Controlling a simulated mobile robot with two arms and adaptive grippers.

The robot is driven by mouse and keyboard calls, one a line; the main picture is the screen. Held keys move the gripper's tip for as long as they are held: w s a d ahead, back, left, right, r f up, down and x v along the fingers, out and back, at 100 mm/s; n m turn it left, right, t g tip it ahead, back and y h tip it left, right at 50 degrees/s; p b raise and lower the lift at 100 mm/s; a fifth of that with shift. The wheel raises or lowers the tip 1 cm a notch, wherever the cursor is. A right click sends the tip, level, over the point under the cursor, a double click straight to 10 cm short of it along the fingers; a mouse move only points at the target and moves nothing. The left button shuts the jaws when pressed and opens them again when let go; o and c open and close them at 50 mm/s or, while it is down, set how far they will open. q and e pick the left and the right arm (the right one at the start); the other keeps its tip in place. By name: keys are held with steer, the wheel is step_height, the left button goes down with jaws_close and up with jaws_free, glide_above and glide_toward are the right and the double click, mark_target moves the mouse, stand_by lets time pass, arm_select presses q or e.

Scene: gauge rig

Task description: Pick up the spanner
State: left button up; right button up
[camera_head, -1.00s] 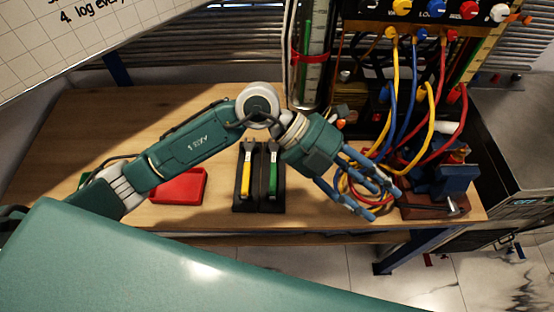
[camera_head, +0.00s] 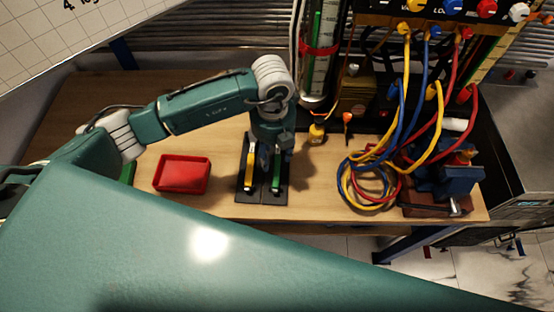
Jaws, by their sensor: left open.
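Two tools lie side by side in a black holder (camera_head: 243,193) on the wooden bench. One has a yellow handle (camera_head: 249,172) and the other a green handle (camera_head: 276,178). My right gripper is not in view.
A red tray (camera_head: 182,174) stands left of the holder. Coiled cables (camera_head: 368,182) and a blue vise (camera_head: 449,180) are to the right. A clear tube (camera_head: 318,50) rises behind. Bare bench (camera_head: 315,190) lies between holder and cables.

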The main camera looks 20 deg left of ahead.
mark_target(275, 164)
arm_select(q)
step_height(275, 164, down, 3)
steer(key=shift+d+f+p, duration=0.15)
steer(key=shift+f+p, duration=0.05)
steer(key=shift+p, duration=0.4)
steer(key=shift+f, duration=0.25)
jaws_close()
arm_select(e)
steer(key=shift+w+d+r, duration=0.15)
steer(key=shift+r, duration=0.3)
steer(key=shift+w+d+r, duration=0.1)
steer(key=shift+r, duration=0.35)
arm_select(q)
steer(key=shift+r, duration=0.15)
steer(key=shift+r+b, duration=0.3)
steer(key=shift+r, duration=0.35)
step_height(275, 164, up, 18)
steer(key=b, duration=0.3)
steer(key=shift+r, duration=0.25)
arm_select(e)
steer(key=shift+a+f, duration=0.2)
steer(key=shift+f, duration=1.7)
